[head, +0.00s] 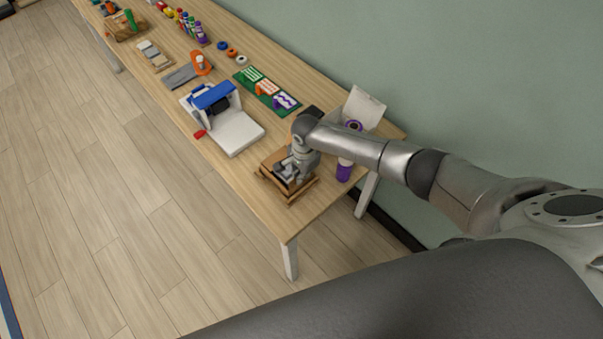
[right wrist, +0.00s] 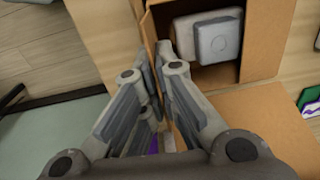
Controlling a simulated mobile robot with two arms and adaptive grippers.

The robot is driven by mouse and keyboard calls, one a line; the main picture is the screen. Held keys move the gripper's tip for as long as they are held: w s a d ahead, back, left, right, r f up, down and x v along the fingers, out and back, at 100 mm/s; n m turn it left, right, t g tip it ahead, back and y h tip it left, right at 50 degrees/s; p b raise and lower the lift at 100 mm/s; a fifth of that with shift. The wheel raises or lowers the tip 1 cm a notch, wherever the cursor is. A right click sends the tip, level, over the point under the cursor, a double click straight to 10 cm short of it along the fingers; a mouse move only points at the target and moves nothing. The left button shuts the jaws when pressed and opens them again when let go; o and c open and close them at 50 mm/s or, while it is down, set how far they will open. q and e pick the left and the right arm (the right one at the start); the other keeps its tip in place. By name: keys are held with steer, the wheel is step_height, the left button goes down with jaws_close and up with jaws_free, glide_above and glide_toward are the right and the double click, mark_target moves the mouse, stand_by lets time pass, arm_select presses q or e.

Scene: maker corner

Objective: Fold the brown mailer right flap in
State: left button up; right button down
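The brown mailer (head: 289,196) is an open cardboard box near the table's front end. In the right wrist view its bare cardboard (right wrist: 263,35) surrounds an opening with a pale grey object (right wrist: 218,40) inside. A narrow flap (right wrist: 149,40) stands along the left side of that opening. My right gripper (head: 290,175) is over the mailer in the head view. In the right wrist view its fingers (right wrist: 156,62) are drawn together, with their tips beside or against the narrow flap. My left gripper is not in view.
A purple bottle (head: 344,172) stands close to the mailer on its right. A white and blue machine (head: 232,132) stands further along the table. A green board (head: 262,88) and a pale upright card (head: 364,107) lie toward the wall. The table edge is close.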

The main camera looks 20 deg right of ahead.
steer(key=shift+w+a+g, duration=0.1)
steer(key=shift+w+g, duration=0.05)
steer(key=shift+g, duration=0.15)
stand_by(0.4)
steer(key=shift+w+a+f+g+b, duration=0.15)
steer(key=shift+g+b, duration=0.35)
steer(key=shift+b, duration=0.25)
steer(key=g+b, duration=0.1)
steer(key=b, duration=0.3)
steer(key=w+g+h+b, duration=0.1)
steer(key=g+b, duration=0.1)
steer(key=b, duration=0.3)
steer(key=g+h+b, duration=0.1)
steer(key=b, duration=0.4)
steer(key=shift+w+a+f+g, duration=0.15)
steer(key=shift+w+f+g, duration=0.05)
steer(key=shift+f+g, duration=0.15)
steer(key=shift+r+b, duration=0.2)
steer(key=shift+b, duration=0.7)
steer(key=c, duration=1.7)
jaws_free()
steer(key=shift+w+r, duration=0.1)
steer(key=shift+r, duration=0.05)
